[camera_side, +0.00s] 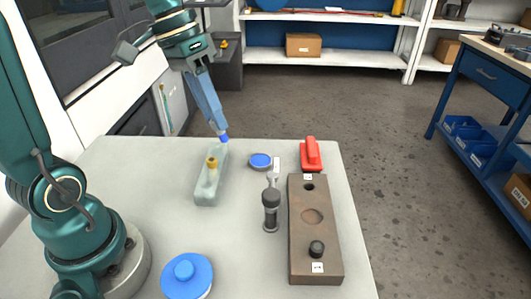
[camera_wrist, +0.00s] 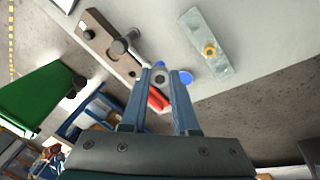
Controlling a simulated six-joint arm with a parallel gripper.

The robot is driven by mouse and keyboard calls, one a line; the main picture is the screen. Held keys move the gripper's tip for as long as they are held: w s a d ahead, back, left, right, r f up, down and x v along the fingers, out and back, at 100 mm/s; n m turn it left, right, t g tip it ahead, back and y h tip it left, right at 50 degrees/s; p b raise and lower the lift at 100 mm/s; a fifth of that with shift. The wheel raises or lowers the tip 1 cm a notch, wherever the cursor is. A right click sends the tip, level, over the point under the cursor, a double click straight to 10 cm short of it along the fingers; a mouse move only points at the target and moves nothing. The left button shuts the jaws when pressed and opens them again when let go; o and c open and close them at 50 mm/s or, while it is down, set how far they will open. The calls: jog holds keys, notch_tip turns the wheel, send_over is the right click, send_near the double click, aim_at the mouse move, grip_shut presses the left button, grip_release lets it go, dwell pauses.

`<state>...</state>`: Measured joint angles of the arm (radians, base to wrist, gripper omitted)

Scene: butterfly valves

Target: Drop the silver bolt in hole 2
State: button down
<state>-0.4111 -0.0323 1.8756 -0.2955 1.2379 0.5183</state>
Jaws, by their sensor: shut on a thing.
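My gripper (camera_side: 223,137) is raised above the table near the far end of the pale rack (camera_side: 207,196). In the wrist view, my gripper (camera_wrist: 160,80) is shut on the silver bolt (camera_wrist: 160,75), whose round grey end shows between the fingertips. I cannot make out the bolt in the side view. The brown block (camera_side: 297,262) lies to the right, apart from my gripper. It has an open hole (camera_side: 309,187) at its far end, a wide round recess (camera_side: 312,215) in the middle and a dark bolt (camera_side: 316,249) at its near end. Its two white labels are too small to read.
A gold bolt (camera_side: 212,162) stands in the rack. A dark upright knobbed part (camera_side: 271,205) stands left of the block. A red part (camera_side: 311,154) and a small blue disc (camera_side: 260,161) lie at the back; a larger blue disc (camera_side: 186,276) lies near the front.

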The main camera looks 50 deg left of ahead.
jog(key=w+d+r+m+g+y, duration=0.1)
jog(key=w+d+m, duration=0.15)
jog(key=w, duration=0.75)
jog(key=w+d+f+m+g+y, duration=0.1)
jog(key=w+d+f+m, duration=0.2)
jog(key=d+f, duration=0.6)
jog(key=shift+f+y, duration=0.3)
jog(key=shift+f, duration=0.9)
jog(key=shift+d+f, duration=0.1)
jog(key=shift+f, duration=0.3)
dwell(1.4)
jog(key=shift+f, duration=0.35)
jog(key=shift+f, duration=1.05)
dwell(0.7)
